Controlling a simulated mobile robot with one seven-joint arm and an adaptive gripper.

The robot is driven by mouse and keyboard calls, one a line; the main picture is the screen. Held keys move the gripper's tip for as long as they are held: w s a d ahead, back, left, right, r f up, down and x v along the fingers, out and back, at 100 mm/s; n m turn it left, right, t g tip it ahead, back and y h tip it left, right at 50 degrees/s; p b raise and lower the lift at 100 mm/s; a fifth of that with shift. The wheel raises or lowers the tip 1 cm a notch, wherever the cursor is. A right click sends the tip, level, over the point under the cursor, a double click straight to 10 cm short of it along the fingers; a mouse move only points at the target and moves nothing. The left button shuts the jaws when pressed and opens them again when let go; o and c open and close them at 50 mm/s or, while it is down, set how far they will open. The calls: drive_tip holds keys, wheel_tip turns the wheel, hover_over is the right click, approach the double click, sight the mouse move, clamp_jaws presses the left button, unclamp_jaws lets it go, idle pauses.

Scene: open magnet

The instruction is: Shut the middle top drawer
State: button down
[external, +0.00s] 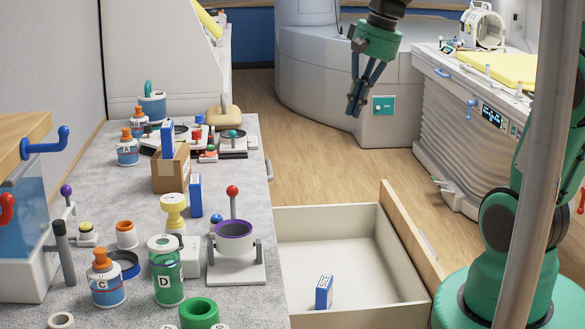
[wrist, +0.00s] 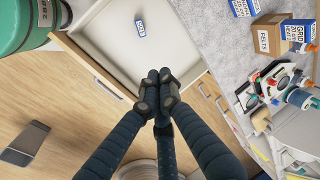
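The open drawer (external: 340,218) sticks out to the right from the grey-topped counter in the external view. It has a white inside and a wooden front (external: 405,232) with a pale handle. A small blue and white box (external: 324,292) lies in it. The wrist view also shows the drawer (wrist: 108,32), its wooden front (wrist: 88,62) and the box (wrist: 140,28). My gripper (external: 354,108) hangs above and beyond the drawer, apart from it. Its dark fingers are together and empty; in the wrist view the fingertips (wrist: 158,86) overlap the drawer's near edge.
The counter (external: 235,180) is crowded with bottles, a cardboard box (external: 171,170) and a purple-rimmed cup (external: 234,238). Other closed drawer fronts (wrist: 222,108) show beside the open one. Wooden floor (external: 310,170) is clear beyond the drawer. A grey pole (external: 535,150) stands at right.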

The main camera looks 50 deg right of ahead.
drive_tip(key=w+d+f+m+y, duration=0.1)
drive_tip(key=w+d+f+m, duration=0.15)
drive_tip(key=d+f, duration=0.4)
drive_tip(key=w+d+f+m+y+p, duration=0.15)
drive_tip(key=d+f+m, duration=0.25)
drive_tip(key=d, duration=0.6)
drive_tip(key=w+d+f+m+y, duration=0.1)
drive_tip(key=w+d+f+m, duration=0.2)
drive_tip(key=d+f, duration=0.35)
drive_tip(key=s+d+f+m+t, duration=0.1)
drive_tip(key=s+d+f+m, duration=0.2)
drive_tip(key=d+f, duration=0.3)
drive_tip(key=s+d+f+m+t+y, duration=0.1)
drive_tip(key=s+d+f+m, duration=0.2)
drive_tip(key=d+f, duration=0.4)
drive_tip(key=s+d+f+m+t+p, duration=0.1)
drive_tip(key=s+d+f+m, duration=0.2)
drive_tip(key=d+f, duration=0.4)
drive_tip(key=shift+d+t, duration=0.3)
drive_tip(key=shift+d, duration=0.75)
drive_tip(key=shift+w+f+m, duration=0.1)
drive_tip(key=shift+f+m, duration=0.05)
drive_tip(key=shift+m, duration=0.1)
drive_tip(key=a+r+b+x, duration=0.1)
drive_tip(key=x, duration=0.5)
drive_tip(key=w+r+b+x, duration=0.1)
drive_tip(key=b+x, duration=0.1)
drive_tip(key=x, duration=0.4)
drive_tip(key=shift+w+a, duration=0.35)
drive_tip(key=shift+a, duration=0.15)
